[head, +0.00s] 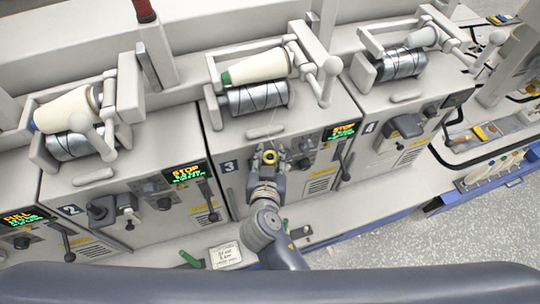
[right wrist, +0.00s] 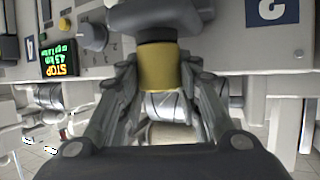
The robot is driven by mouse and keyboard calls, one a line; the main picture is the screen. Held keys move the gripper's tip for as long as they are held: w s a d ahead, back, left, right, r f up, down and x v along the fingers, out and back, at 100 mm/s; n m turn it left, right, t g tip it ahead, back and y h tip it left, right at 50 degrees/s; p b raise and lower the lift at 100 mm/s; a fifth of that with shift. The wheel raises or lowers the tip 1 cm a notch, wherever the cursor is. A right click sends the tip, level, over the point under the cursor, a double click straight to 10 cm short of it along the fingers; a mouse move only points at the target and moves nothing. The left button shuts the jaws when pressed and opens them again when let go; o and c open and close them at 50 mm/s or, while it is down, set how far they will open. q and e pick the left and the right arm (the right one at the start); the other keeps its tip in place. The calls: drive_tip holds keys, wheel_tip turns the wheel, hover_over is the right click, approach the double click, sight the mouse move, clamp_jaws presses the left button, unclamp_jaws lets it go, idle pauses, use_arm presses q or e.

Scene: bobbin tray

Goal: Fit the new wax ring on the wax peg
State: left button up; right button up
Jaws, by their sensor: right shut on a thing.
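My right gripper (head: 268,160) is at the front of unit 3, shut on a yellow wax ring (head: 269,156). In the right wrist view the ring (right wrist: 158,67) sits between the two fingers (right wrist: 160,95), right against a dark collar under a grey rounded housing (right wrist: 155,16). The wax peg itself does not show; the ring, housing and gripper hide it. I cannot tell whether the ring is around the peg or only in line with it. My left gripper is not in view.
Unit 3's lit display (head: 341,131) and knobs are close to the right of the gripper. A cream bobbin (head: 258,68) and a dark drum (head: 252,98) are above. Units 2 and 4 flank it. A small labelled box (head: 225,256) and green-ended pieces lie on the ledge below.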

drive_tip(key=shift+f, duration=0.15)
drive_tip(key=o, duration=0.6)
drive_tip(key=shift+s, duration=0.1)
drive_tip(key=shift+p+v, duration=0.35)
drive_tip(key=shift+v, duration=2.3)
approach(269, 161)
drive_tip(key=shift+d+f, duration=0.1)
drive_tip(key=shift+d, duration=0.05)
